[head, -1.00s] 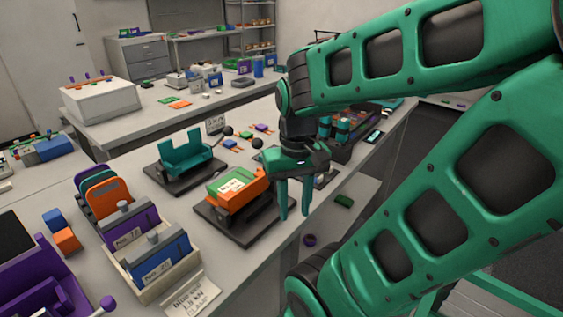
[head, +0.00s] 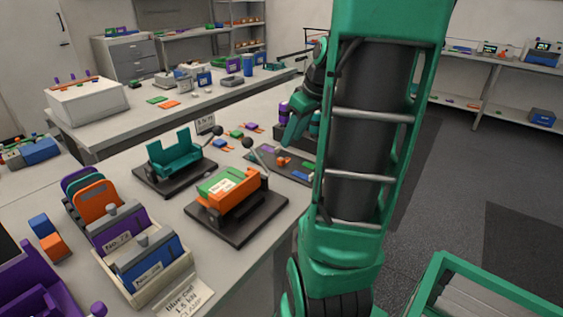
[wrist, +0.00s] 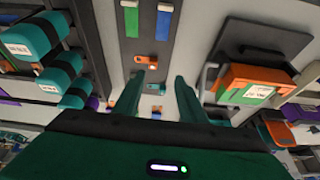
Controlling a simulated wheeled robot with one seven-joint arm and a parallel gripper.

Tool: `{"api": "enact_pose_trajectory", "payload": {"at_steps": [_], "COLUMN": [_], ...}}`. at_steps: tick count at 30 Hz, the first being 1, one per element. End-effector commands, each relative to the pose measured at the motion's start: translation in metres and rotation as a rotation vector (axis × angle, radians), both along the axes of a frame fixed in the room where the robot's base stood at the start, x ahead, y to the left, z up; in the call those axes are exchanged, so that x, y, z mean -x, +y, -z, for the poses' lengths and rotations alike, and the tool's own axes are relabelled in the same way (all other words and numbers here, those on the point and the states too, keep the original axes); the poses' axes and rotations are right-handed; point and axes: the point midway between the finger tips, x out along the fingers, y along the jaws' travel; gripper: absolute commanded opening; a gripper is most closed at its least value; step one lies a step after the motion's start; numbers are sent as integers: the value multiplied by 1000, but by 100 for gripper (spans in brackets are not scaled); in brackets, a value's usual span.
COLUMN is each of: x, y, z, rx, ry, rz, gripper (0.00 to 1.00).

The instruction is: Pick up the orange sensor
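A small orange part (head: 283,161), which looks like the orange sensor, lies on a dark flat mat (head: 266,154) near the bench's right edge. In the wrist view a small orange block (wrist: 146,60) with a dark round spot lies on the dark mat (wrist: 143,22), just beyond the fingertips; I take it to be the same part. My gripper (wrist: 161,77) is open and empty, fingers spread above the mat. In the head view my gripper (head: 291,132) is partly hidden by my own arm.
A fixture (head: 232,192) with an orange and green block stands left of the mat, with a teal cradle (head: 177,155) behind it. Teal labelled cylinders (wrist: 62,80) stand at left in the wrist view. A wooden box (head: 146,289) of modules sits in front.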

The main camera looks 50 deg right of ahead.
Motion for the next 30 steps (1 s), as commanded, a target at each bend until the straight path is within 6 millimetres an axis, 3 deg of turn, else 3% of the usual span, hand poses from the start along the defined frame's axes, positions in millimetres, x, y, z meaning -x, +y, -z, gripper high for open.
{"api": "enact_pose_trajectory", "payload": {"at_steps": [4,12,20,30], "x": [-5,-19,-25,-41], "y": [-11,-12,-12,-14], "z": [8,43,59,96], "rx": [12,12,12,12], "ry": [-15,-14,-14,-14], "rz": [-23,-22,-21,-19], "gripper": [38,38,38,38]}}
